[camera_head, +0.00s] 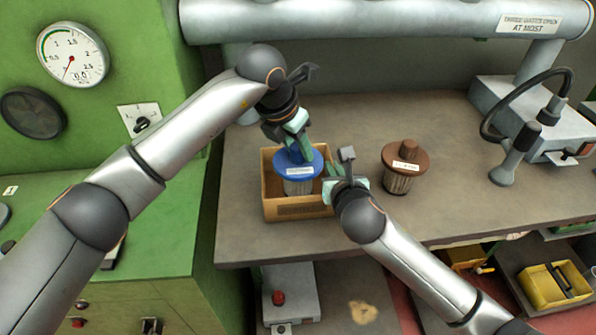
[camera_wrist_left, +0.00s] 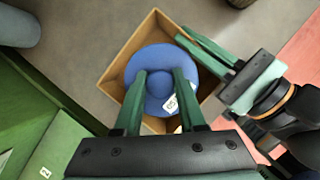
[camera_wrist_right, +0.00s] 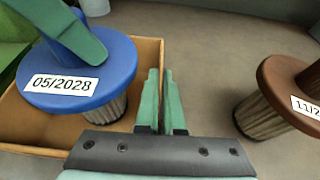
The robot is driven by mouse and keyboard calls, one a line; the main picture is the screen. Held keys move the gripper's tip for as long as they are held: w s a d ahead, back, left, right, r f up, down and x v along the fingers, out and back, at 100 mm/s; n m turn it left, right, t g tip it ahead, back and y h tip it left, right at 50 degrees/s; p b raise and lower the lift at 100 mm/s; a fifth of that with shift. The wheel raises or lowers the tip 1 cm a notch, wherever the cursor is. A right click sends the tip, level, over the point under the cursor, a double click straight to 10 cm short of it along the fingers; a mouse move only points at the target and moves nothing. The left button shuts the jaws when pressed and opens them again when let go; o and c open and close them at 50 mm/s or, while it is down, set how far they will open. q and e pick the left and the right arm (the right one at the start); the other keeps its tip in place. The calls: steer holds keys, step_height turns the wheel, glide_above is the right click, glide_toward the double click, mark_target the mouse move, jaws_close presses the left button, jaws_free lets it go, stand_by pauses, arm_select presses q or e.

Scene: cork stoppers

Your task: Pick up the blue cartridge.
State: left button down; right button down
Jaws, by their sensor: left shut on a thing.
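The blue cartridge (camera_head: 312,161) has a round blue lid, a pale pleated body and a white label, which reads 05/2028 in the right wrist view (camera_wrist_right: 118,68). It is upright within the outline of the open cardboard box (camera_head: 300,212). I cannot tell whether its underside touches the box floor. My left gripper (camera_head: 298,146) is shut on the knob of the blue cartridge from above, as the left wrist view (camera_wrist_left: 160,80) also shows. My right gripper (camera_wrist_right: 160,75) is beside the box's right side, its fingers close together with nothing between them.
A brown cartridge (camera_head: 405,170) with a label stands on the grey bench (camera_head: 460,195) right of the box. A grey device (camera_head: 545,125) with a hose is farther right. A green cabinet (camera_head: 175,225) borders the left. A thick pipe (camera_head: 390,18) runs above the bench.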

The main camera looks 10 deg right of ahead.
stand_by(0.9)
arm_select(q)
step_height(320, 180, up, 10)
steer(key=shift+r, duration=0.1)
arm_select(e)
steer(key=c, duration=1)
jaws_free()
steer(key=shift+o, duration=0.2)
steer(key=shift+s, duration=0.1)
